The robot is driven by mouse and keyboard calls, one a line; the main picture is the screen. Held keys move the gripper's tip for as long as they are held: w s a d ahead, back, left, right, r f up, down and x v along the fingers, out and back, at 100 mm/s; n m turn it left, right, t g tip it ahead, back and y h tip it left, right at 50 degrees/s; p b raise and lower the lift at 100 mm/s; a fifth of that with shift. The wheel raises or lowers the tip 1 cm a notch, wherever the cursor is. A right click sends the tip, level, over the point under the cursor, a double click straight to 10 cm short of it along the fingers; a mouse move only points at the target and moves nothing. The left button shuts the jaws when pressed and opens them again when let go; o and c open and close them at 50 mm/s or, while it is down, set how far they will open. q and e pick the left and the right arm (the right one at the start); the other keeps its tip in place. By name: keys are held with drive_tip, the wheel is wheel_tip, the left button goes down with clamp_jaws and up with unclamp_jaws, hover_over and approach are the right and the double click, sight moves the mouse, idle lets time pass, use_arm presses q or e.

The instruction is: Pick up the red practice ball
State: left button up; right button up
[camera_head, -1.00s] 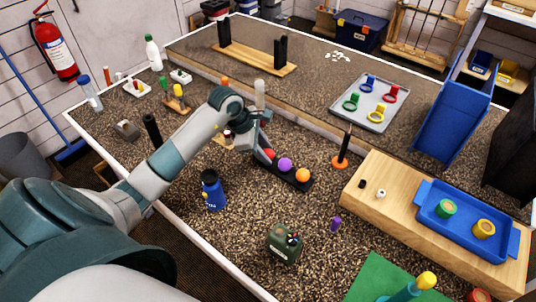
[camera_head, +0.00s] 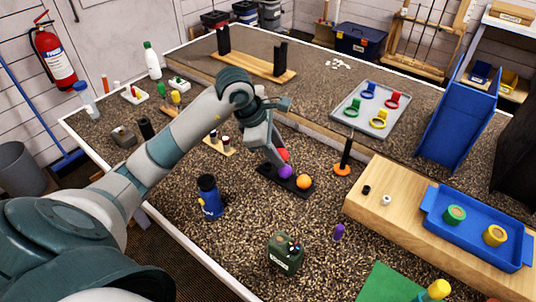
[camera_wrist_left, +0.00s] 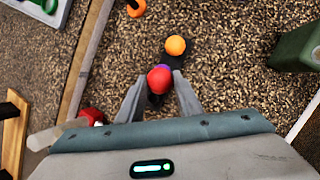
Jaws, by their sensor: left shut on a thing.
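The red practice ball (camera_head: 283,154) is between the fingertips of my left gripper (camera_head: 278,158), which is shut on it. It also shows in the left wrist view (camera_wrist_left: 159,80), between the two grey fingers. The ball appears held above the black ball rack (camera_head: 266,177), with the purple ball (camera_head: 286,172) close below it. An orange ball (camera_head: 304,181) sits at the rack's near end. In the wrist view the red ball hides most of the purple one. My right gripper is not in view.
A blue bottle (camera_head: 209,197) stands left of the rack. An orange-based black post (camera_head: 344,158) stands to its right. A green canister (camera_head: 285,253) is nearer. A wooden block bears a blue tray (camera_head: 450,235) at right. A low wooden ledge runs behind the rack.

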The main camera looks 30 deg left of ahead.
use_arm(q)
drive_tip(key=s+d+r+b, duration=0.1)
drive_tip(key=s+d+r, duration=0.1)
drive_tip(key=d, duration=0.3)
drive_tip(key=shift+r, duration=0.6)
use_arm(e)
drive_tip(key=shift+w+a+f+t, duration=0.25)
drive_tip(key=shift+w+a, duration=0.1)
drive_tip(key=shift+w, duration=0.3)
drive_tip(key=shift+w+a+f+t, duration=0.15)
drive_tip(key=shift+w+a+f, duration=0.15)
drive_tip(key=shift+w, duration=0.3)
